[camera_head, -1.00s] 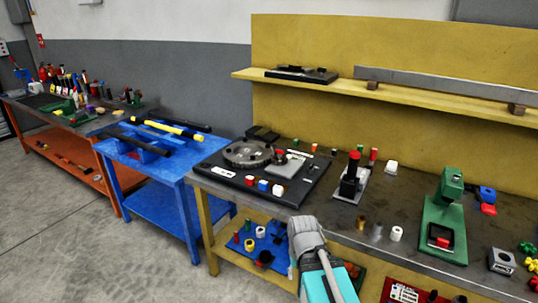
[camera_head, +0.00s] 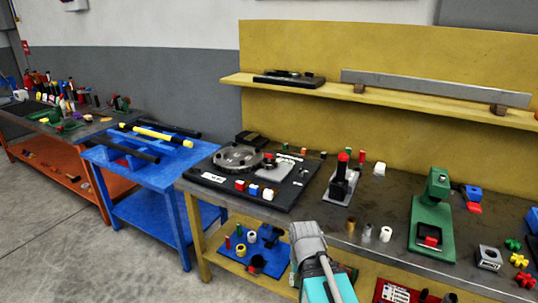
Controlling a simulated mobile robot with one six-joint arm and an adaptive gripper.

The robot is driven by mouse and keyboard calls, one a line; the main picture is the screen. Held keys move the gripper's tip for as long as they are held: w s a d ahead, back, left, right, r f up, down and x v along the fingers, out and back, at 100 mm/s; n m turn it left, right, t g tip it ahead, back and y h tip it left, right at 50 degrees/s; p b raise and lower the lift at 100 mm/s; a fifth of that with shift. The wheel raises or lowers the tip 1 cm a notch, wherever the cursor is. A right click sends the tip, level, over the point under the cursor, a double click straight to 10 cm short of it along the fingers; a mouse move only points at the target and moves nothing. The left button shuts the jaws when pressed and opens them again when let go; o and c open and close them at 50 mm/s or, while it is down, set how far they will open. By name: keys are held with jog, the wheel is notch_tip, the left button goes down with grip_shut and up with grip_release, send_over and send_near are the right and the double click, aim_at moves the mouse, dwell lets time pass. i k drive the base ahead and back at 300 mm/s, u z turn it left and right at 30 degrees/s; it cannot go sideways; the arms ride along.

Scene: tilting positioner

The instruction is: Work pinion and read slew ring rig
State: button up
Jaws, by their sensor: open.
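What looks like the slew ring rig is a black base plate (camera_head: 222,186) on the left end of the yellow-framed bench. A grey toothed or holed ring (camera_head: 238,158) lies flat on it. A small red-topped part (camera_head: 268,158) sits just right of the ring, perhaps at the pinion; it is too small to be sure. A light grey plate (camera_head: 273,172) is beside it. Red, blue and white blocks (camera_head: 253,191) stand along the base's front edge. A part of my arm shows at the bottom centre, in front of the bench; my gripper's fingers are not visible.
A black fixture with a red knob (camera_head: 342,182) and a green press (camera_head: 432,215) stand to the right on the bench (camera_head: 345,232). Small cylinders stand near its front edge. A blue table (camera_head: 150,175) stands to the left. A shelf (camera_head: 380,98) runs above the back.

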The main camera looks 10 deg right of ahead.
aim_at(269, 163)
jog(key=z, duration=0.05)
jog(key=i, duration=0.9)
jog(key=u, duration=0.05)
